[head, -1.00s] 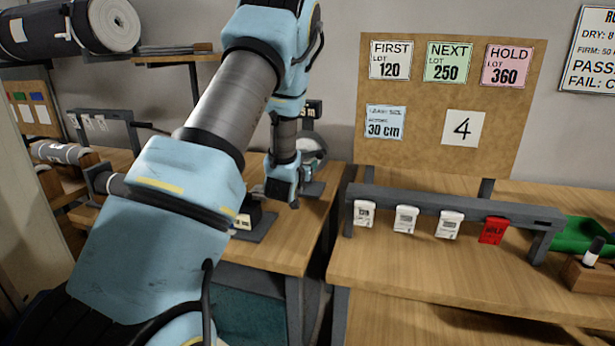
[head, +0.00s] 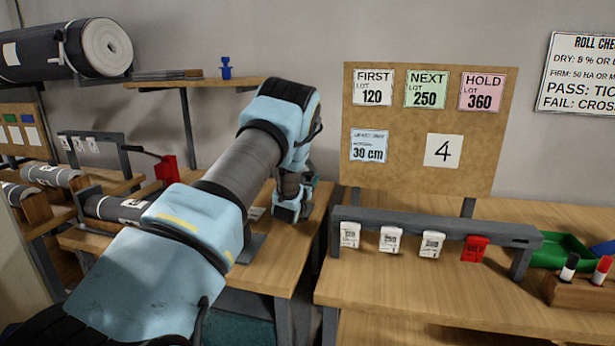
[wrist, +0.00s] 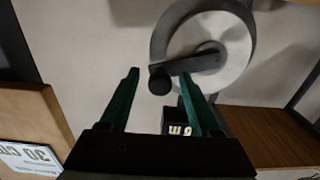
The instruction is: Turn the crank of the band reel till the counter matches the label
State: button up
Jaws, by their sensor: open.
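In the wrist view the band reel (wrist: 235,50) shows as a pale disc with a grey rim. Its dark crank arm (wrist: 185,67) runs from the hub left to a round black knob (wrist: 160,80). My gripper (wrist: 159,73) is open, and the knob appears between its two green fingertips; I cannot tell how near it is in depth. The counter (wrist: 181,129) is a black box with white characters, partly behind the right finger and not readable for sure. In the head view my arm hides the reel. A blue label (head: 370,146) on the board reads 30 cm.
The cork board (head: 420,180) also bears cards FIRST 120, NEXT 250, HOLD 360 and 4. A grey rail (head: 430,228) with white tags and a red one stands on the right bench. A green tray (head: 560,250) and a marker block (head: 580,293) are farther right. Dark rolls lie left.

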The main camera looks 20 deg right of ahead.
jog(key=shift+w+d, duration=0.15)
jog(key=shift+w, duration=0.1)
jog(key=shift+c, duration=0.4)
grip_shut()
dwell(0.9)
